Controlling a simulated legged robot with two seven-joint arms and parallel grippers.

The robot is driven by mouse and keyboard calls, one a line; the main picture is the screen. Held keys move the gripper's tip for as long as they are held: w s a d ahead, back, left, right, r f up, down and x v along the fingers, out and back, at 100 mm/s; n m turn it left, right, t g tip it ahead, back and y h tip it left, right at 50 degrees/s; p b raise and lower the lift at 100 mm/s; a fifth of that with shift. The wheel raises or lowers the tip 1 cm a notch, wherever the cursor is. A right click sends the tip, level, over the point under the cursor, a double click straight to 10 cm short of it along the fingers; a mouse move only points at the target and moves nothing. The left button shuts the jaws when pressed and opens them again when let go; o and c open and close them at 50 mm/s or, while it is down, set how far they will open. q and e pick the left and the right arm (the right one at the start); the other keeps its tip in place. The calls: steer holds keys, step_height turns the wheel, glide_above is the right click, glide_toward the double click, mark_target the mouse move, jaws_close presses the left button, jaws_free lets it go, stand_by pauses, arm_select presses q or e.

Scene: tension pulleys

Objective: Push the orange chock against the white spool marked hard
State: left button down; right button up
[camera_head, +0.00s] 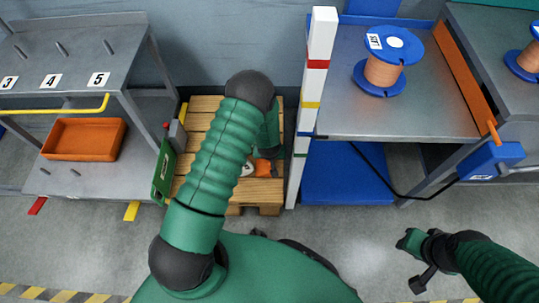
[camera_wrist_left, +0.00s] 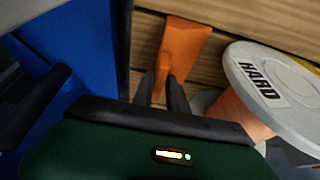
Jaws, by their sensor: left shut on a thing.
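The orange chock (camera_wrist_left: 187,42) lies on wooden slats in the left wrist view; it shows in the head view (camera_head: 263,168) as a small orange patch. My left gripper (camera_wrist_left: 163,92) is shut on the chock's raised grip. The white spool (camera_wrist_left: 245,58) marked HARD, with copper-coloured winding, lies just right of the chock. A narrow strip of wood shows between them; their lower parts are hidden, so contact there cannot be told. In the head view the spool (camera_head: 247,169) is mostly behind my left arm. My right gripper (camera_head: 412,243) hangs over the floor, its fingers unclear.
The wooden pallet (camera_head: 207,105) stands between a left rack and a striped white post (camera_head: 318,60). A blue spool (camera_head: 385,72) sits on the steel table to the right. An orange tray (camera_head: 85,139) is on the left shelf. The floor at front right is clear.

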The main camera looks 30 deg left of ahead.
stand_by(0.4)
arm_select(q)
steer(key=c, duration=1.3)
jaws_free()
steer(key=shift+o, duration=0.2)
steer(key=p+v, duration=0.8)
steer(key=v, duration=0.8)
steer(key=shift+s+r+p, duration=0.2)
steer(key=shift+r+p, duration=0.1)
